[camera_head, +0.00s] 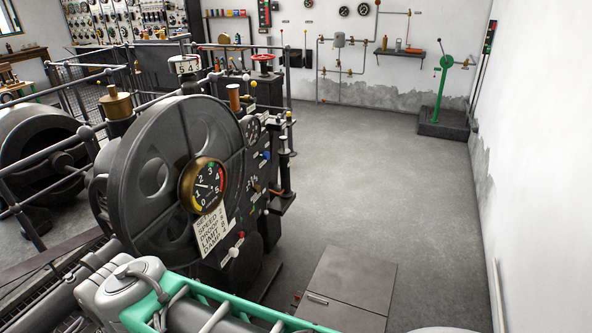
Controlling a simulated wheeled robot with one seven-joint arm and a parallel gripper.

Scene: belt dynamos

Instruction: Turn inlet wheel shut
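A red handwheel (263,57) stands on top of a dark unit behind the large black machine. A smaller dark spoked wheel (252,131) is on the machine's right side. No readable label shows which of them is the inlet wheel, and I cannot tell how far either is turned. Grey and green parts of my own body fill the bottom edge. My gripper is not in view.
A grey floor hatch (346,286) lies front right of the machine. Open floor stretches to the back wall. A green lever stand (441,92) on a dark block is at the far right. Railings and another dark round machine (35,150) crowd the left.

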